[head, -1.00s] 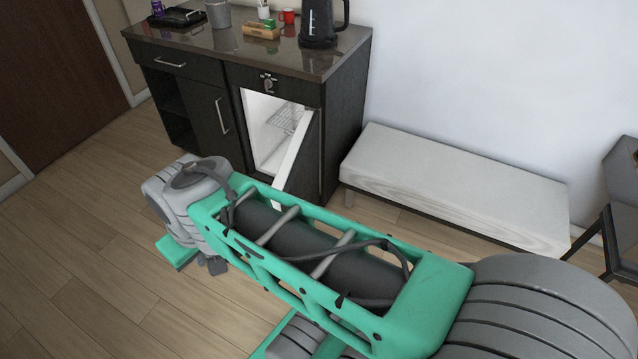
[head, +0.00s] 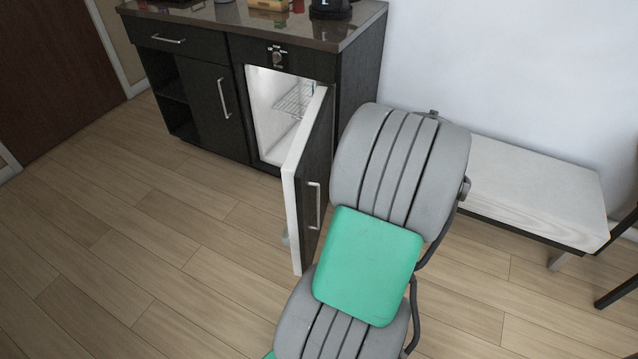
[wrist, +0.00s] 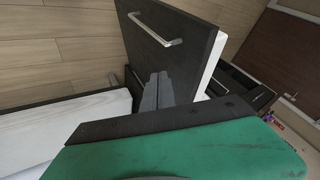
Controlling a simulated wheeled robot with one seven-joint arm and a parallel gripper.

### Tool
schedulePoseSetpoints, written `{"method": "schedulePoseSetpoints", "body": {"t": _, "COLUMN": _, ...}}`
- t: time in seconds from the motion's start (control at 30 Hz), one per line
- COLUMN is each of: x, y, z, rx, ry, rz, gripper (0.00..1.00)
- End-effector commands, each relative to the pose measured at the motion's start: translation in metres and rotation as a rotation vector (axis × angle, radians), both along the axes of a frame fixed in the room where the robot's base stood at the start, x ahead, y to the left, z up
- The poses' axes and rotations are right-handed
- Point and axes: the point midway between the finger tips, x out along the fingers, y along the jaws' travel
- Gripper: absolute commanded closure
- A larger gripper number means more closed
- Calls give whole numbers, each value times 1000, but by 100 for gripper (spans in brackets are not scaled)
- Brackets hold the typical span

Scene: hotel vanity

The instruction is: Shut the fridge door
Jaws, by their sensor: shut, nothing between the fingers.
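The fridge door (head: 316,165) stands wide open, jutting out from the cabinet toward me. Its white edge and inner side face left, and its dark outer face with a metal handle (head: 313,205) faces right. The white fridge interior (head: 270,120) with a wire rack shows behind it. In the wrist view the door's dark outer face (wrist: 180,60) and handle (wrist: 158,30) are close up. My gripper (wrist: 157,88) is shut and empty, on the outer side of the door, near its face. I cannot tell whether it touches. In the head view my arm hides the gripper.
A dark cabinet (head: 205,100) holds the fridge, with a glossy counter (head: 220,18) bearing several items. A low white bench (head: 530,185) stands to the right along the wall, close to my arm. The wooden floor (head: 150,240) left of the door is clear.

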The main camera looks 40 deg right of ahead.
Motion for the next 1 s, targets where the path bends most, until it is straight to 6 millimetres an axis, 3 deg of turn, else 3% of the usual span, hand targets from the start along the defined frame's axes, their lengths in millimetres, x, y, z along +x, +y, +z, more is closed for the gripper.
{"method": "schedulePoseSetpoints", "body": {"t": 0.17, "x": 11, "y": -2, "z": -16, "rx": 3, "ry": -4, "rz": -1, "gripper": 100}}
{"method": "schedulePoseSetpoints", "body": {"t": 0.53, "x": 59, "y": -4, "z": -81, "rx": 2, "ry": -1, "rz": 0, "gripper": 100}}
{"method": "schedulePoseSetpoints", "body": {"t": 0.73, "x": 85, "y": 13, "z": -78, "rx": -1, "ry": -3, "rz": 1, "gripper": 100}}
{"method": "schedulePoseSetpoints", "body": {"t": 1.0, "x": 92, "y": 17, "z": -78, "rx": -1, "ry": -2, "rz": -3, "gripper": 100}}
